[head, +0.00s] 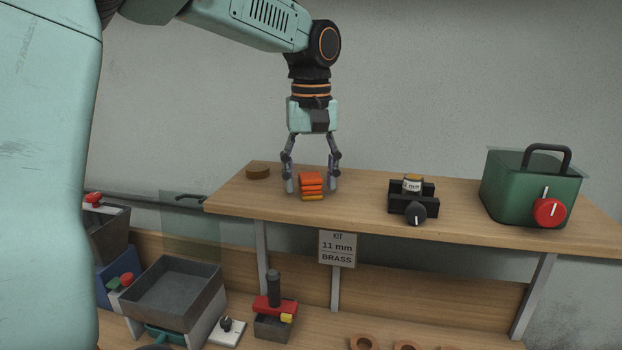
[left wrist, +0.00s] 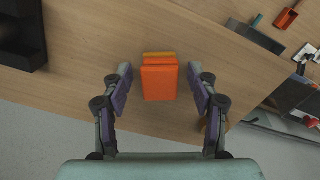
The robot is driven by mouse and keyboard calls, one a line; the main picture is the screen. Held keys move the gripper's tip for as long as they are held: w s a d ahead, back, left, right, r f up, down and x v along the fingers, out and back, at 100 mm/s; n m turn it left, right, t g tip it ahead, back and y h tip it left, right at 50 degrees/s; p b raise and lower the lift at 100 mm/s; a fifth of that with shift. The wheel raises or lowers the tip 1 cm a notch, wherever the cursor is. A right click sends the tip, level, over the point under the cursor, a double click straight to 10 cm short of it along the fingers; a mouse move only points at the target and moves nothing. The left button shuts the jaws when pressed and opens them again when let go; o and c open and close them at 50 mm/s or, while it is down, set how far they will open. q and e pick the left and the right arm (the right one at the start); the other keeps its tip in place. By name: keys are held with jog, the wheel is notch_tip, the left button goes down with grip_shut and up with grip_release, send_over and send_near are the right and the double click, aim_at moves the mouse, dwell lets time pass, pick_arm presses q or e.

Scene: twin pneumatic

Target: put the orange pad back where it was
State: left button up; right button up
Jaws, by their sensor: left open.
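A stack of flat orange pads (head: 311,182) sits on the wooden upper shelf (head: 372,185), left of its middle. In the left wrist view the top pad (left wrist: 160,82) is bright orange, with a yellower layer (left wrist: 158,55) showing past its far edge. My left gripper (head: 312,187) points down from above, open, with one finger on each side of the stack. In the left wrist view the gripper (left wrist: 160,78) shows a gap between each finger and the pad. Which single pad the task means, I cannot tell. My right gripper is not in view.
On the shelf stand a round brown disc (head: 258,171), a black holder with a labelled cylinder (head: 412,197) and a green box with a red knob (head: 530,188). A sign (head: 337,248) reads "KIT 11 mm BRASS". A grey tray (head: 175,290) stands below.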

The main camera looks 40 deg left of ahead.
aim_at(313, 177)
pick_arm(q)
notch_tip(313, 177, up, 11)
jog(key=shift+w+d+r+p, duration=0.2)
jog(key=shift+w+d+p, duration=0.05)
jog(key=shift+w+p, duration=0.05)
jog(key=shift+s+a, duration=0.15)
jog(key=shift+s, duration=0.15)
jog(key=shift+w, duration=0.1)
dwell(0.3)
